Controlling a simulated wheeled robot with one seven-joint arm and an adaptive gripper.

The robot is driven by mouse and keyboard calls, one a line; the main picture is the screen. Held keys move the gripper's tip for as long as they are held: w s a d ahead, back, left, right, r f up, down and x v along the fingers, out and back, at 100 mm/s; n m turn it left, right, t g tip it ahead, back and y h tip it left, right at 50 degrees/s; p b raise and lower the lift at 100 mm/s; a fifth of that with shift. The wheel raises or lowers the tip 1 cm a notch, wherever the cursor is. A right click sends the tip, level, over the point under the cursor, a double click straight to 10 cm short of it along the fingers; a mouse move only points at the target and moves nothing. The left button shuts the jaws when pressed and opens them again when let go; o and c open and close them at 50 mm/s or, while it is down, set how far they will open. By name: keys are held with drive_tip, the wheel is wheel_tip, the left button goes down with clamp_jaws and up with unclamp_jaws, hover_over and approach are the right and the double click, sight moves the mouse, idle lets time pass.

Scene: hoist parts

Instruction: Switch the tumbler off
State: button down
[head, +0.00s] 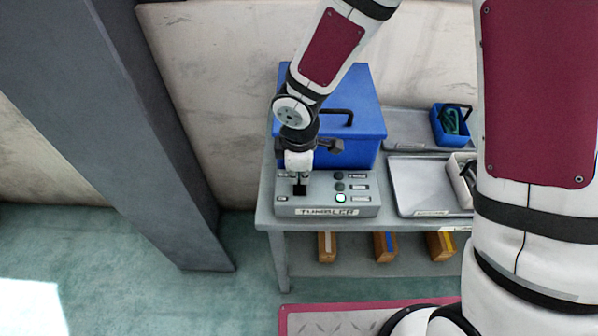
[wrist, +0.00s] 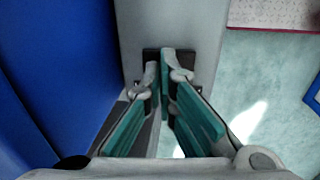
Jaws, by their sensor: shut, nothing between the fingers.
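The tumbler's grey control box (head: 325,208), labelled TUMBLER, sits at the left front of the bench. Its lowest lamp (head: 341,198) glows green; the two lamps above it are dark. My gripper (head: 299,180) points down at the left part of the box's top. In the wrist view my gripper (wrist: 165,70) has its fingertips together with nothing between them, over a black plate (wrist: 152,54) on the grey top. The fingers hide most of that plate, and I cannot tell the switch lever's position or whether they touch it.
The blue tumbler housing (head: 360,125) with a black handle stands right behind the box. Grey trays (head: 410,180), a blue bin (head: 437,128) and a white bin lie to the right on the bench (head: 262,215). Wooden blocks (head: 385,247) sit below. A grey pillar (head: 130,130) stands left.

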sight(299, 195)
drive_tip(key=shift+w+f+b, duration=0.25)
drive_tip(key=shift+f+b, duration=0.2)
drive_tip(key=shift+s+r, duration=0.1)
drive_tip(key=shift+s, duration=0.1)
drive_tip(key=shift+s, duration=0.75)
drive_tip(key=shift+r, duration=0.2)
wheel_tip(299, 195, up, 14)
drive_tip(key=s+p, duration=0.1)
drive_tip(key=p, duration=0.3)
drive_tip(key=shift+s+f+p, duration=0.15)
drive_tip(key=shift+s+p, duration=0.15)
drive_tip(key=shift+p, duration=0.05)
